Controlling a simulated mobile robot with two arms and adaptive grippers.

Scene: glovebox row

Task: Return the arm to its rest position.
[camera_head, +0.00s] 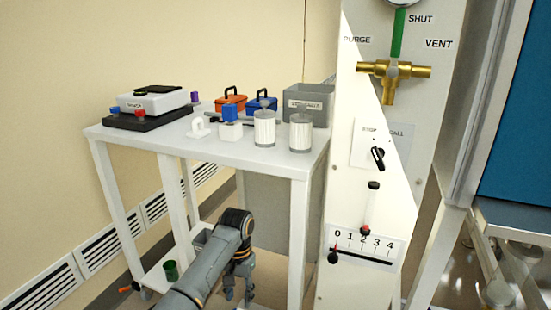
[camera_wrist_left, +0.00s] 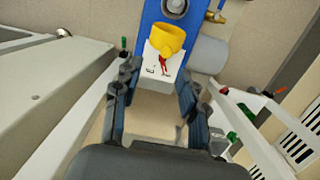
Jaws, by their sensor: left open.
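My left arm (camera_head: 205,270) reaches in from the bottom of the head view, in front of the white table (camera_head: 170,148). My left gripper (camera_head: 238,290) hangs downward below the tabletop level, left of the white valve panel. In the left wrist view, the fingers of the left gripper (camera_wrist_left: 158,80) are spread apart with nothing held between them. Beyond them are a blue object (camera_wrist_left: 152,12), a yellow ring-like part (camera_wrist_left: 167,38) and a white label with a red mark (camera_wrist_left: 163,65). My right gripper is not in view.
The table bears a black-based device (camera_head: 150,103), orange (camera_head: 231,103) and blue cases (camera_head: 262,103), a grey bin (camera_head: 310,107) and two ribbed cylinders (camera_head: 264,130). The valve panel (camera_head: 350,200) stands close on the right. A green cup (camera_head: 170,271) sits on the lower shelf.

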